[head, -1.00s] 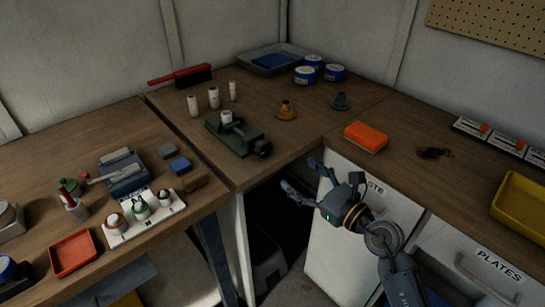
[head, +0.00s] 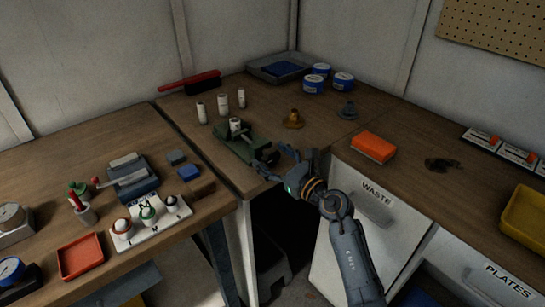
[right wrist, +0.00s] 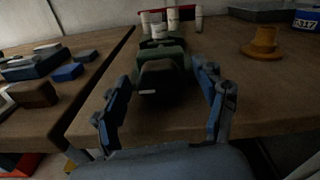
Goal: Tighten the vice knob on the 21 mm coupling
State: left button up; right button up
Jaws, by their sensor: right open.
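The green vice (head: 234,146) stands near the front edge of the corner bench, with a pale coupling (head: 236,125) upright in its jaws. I cannot read its size. The dark vice knob (head: 267,156) faces the bench edge; it fills the middle of the right wrist view (right wrist: 160,84). My right gripper (head: 271,160) is open at the knob, with its fingers on either side of it. In the right wrist view a gap shows between each finger and the knob, so it is not gripped. My left gripper is not in view.
Several loose pale couplings (head: 223,104) stand behind the vice. An orange block (head: 373,147) lies on the right bench.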

jog(key=shift+c, duration=0.2)
jog(key=c, duration=1.1)
jog(key=m+p, duration=0.1)
jog(key=p, duration=0.1)
jog(key=m+p, duration=0.1)
jog(key=m, duration=0.1)
jog(key=shift+d+r+p, duration=0.1)
jog(key=shift+r+p, duration=0.1)
jog(key=shift+p, duration=0.2)
jog(key=shift+m+p, duration=0.85)
jog(key=shift+m, duration=0.15)
jog(key=shift+f+m+p, duration=0.15)
jog(key=shift+m+p, duration=0.35)
jog(key=shift+m, duration=0.4)
jog(key=o, duration=1.1)
jog(key=shift+o, duration=0.2)
